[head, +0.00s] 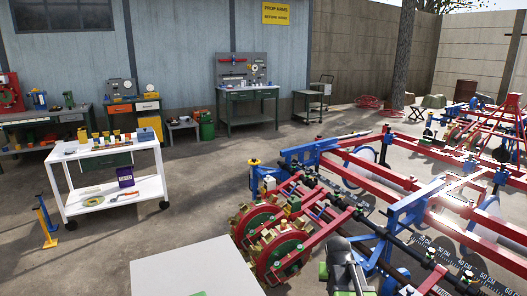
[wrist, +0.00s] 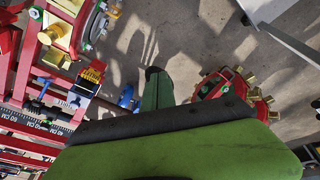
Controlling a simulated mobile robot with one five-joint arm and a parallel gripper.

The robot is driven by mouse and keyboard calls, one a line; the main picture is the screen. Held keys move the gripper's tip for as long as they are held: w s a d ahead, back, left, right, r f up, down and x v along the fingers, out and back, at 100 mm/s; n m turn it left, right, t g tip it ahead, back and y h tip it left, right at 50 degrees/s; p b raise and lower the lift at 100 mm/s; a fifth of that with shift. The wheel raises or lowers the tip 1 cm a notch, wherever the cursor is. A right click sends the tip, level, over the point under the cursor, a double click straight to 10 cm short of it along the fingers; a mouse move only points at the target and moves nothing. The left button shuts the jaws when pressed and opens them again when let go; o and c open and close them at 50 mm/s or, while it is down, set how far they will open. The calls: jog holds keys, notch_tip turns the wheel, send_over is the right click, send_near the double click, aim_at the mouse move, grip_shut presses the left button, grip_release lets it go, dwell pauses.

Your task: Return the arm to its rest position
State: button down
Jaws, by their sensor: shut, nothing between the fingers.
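My gripper (wrist: 158,100) shows in the wrist view as a wide green jaw with a dark edge and a narrower green finger beyond it. It is shut, with nothing held between the fingers. Below it in that view are the concrete floor and parts of the red planter frame. In the head view, a grey and green part of my arm (head: 345,265) shows at the bottom, just right of the punch wheels. The fingertips cannot be made out there.
Red punch wheels (head: 280,245) of the planter (head: 400,180) stand close by; they also show in the wrist view (wrist: 225,85). A grey tabletop (head: 190,270) is at the bottom. A white cart (head: 150,186) stands at left. Open floor lies behind the wheels.

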jog(key=s+a+n+g+y, duration=0.2)
jog(key=s+a+n+g, duration=0.1)
jog(key=s+a, duration=0.8)
notch_tip(320, 180, up, 19)
jog(key=p, duration=2)
jog(key=shift+w+d+r, duration=0.15)
jog(key=shift+w+r, duration=0.05)
jog(key=shift+w, duration=0.15)
jog(key=shift+f, duration=0.1)
